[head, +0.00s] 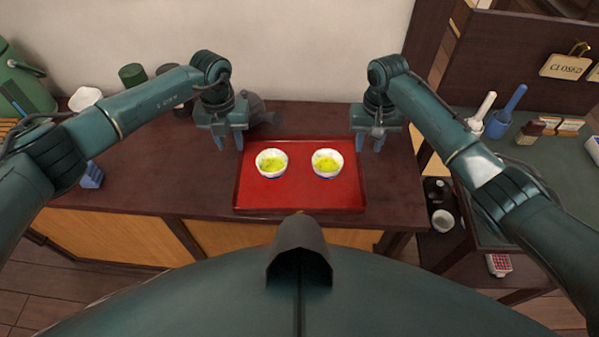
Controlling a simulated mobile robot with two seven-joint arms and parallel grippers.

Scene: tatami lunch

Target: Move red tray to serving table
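The red tray (300,198) lies flat on the dark wooden counter (140,200), close to its front edge. Two white bowls with yellow-green contents stand on it, a left bowl (272,174) and a right bowl (327,174). My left gripper (230,143) points down just beyond the tray's back left corner, its fingers apart with nothing between them. My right gripper (369,144) points down by the back right corner, its fingers also apart and empty. Neither gripper visibly holds the tray. I cannot tell which surface is the serving table.
A blue object (92,176) and dark canisters (132,76) stand on the counter's left. A gap separates counter and right table.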

